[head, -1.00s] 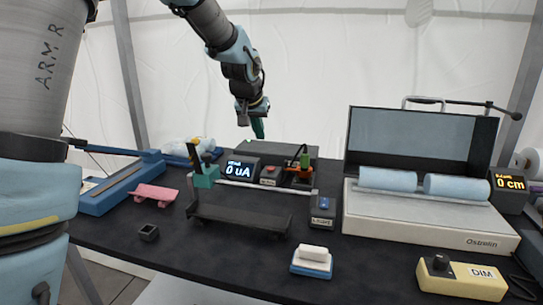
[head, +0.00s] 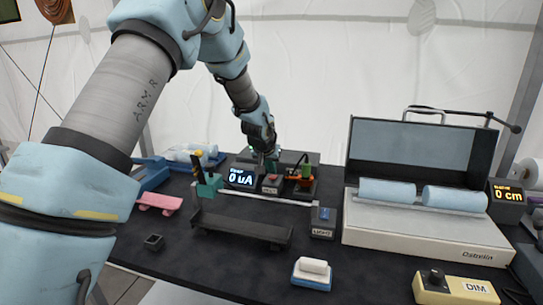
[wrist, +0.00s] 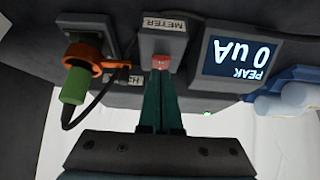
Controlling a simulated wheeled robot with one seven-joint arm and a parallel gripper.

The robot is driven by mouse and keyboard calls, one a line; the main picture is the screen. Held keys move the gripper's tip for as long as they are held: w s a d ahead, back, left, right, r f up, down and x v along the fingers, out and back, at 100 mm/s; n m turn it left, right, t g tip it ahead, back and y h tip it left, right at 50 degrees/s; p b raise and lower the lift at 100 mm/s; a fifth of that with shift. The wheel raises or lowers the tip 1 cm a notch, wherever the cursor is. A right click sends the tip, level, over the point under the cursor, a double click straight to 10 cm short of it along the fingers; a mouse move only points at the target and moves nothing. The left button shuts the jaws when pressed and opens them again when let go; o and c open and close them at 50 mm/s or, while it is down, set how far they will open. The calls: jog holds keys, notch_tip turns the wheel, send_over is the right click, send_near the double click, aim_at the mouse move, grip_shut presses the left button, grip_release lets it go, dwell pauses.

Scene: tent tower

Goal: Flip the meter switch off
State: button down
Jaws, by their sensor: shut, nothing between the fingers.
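The meter switch is a small grey box (head: 269,187) with a red rocker (wrist: 161,62) and a METER label. It stands just right of the lit meter display (head: 240,177), which reads 0 uA; the display also shows upside down in the wrist view (wrist: 236,58). My gripper (head: 268,168) has its green fingers shut together and empty. In the wrist view its fingertips (wrist: 160,76) are right at the red rocker and overlap its edge. I cannot tell whether they touch it. The rocker's tilt is too small to make out.
An orange and green fitting (wrist: 78,70) with a black cable stands beside the switch box. A black tray (head: 240,230), a LIGHT switch box (head: 322,222) and a white-topped blue block (head: 312,271) lie nearer. A large open case (head: 420,235) fills the right.

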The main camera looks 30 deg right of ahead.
jog(key=shift+f, duration=0.25)
jog(key=shift+f, duration=0.1)
